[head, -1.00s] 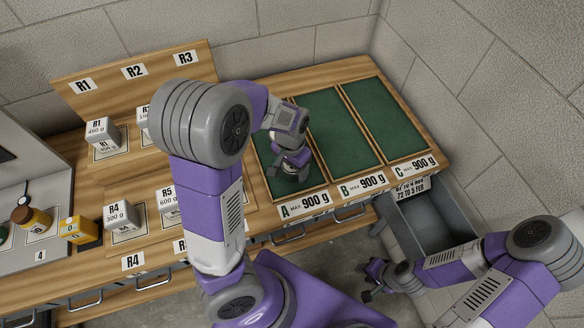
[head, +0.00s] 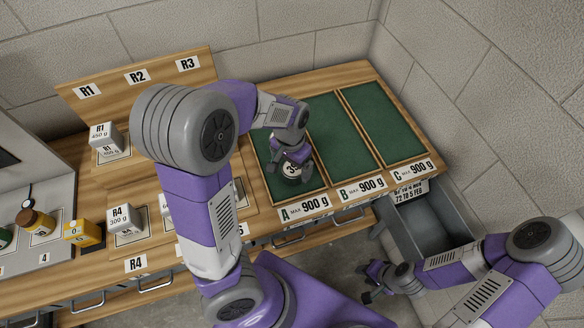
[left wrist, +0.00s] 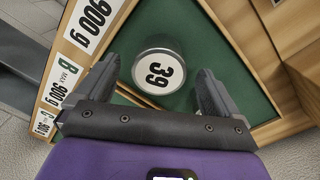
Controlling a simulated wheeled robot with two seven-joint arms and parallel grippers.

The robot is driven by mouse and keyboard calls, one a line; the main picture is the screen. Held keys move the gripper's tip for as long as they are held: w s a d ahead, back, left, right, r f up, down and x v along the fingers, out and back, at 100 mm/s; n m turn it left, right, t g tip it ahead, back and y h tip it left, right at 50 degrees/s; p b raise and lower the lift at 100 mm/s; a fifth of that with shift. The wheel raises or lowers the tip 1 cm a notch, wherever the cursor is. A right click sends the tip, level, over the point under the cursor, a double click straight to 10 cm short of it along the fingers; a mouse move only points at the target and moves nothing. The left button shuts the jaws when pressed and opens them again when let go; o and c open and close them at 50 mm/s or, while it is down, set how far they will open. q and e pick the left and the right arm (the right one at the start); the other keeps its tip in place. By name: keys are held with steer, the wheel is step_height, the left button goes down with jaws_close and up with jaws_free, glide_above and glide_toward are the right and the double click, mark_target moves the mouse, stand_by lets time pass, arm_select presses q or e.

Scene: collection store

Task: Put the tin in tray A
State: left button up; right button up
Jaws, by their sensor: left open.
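The tin (head: 292,172) is a dark round can with a white top marked 39. It stands upright on the green floor of tray A (head: 316,184), near its front end. In the left wrist view the tin (left wrist: 158,71) shows its white label plainly. My left gripper (head: 291,158) is over the tin with its jaws open. In the left wrist view, the fingers of this gripper (left wrist: 157,88) are apart on either side of the tin, with green showing between. My right gripper (head: 366,282) is empty, its fingers spread, low in front of the bench.
Green trays B (head: 345,140) and C (head: 385,122) lie empty to the right. White weight blocks R1 (head: 103,136) and R4 (head: 122,218) stand at the left, with a yellow box (head: 82,232) and brown jar (head: 36,221). An open drawer (head: 428,222) juts out at the right.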

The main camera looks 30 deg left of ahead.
mark_target(291, 169)
arm_select(q)
step_height(291, 169, up, 8)
steer(key=p, duration=0.2)
steer(key=shift+a+r, duration=0.15)
steer(key=shift+r, duration=0.05)
stand_by(0.3)
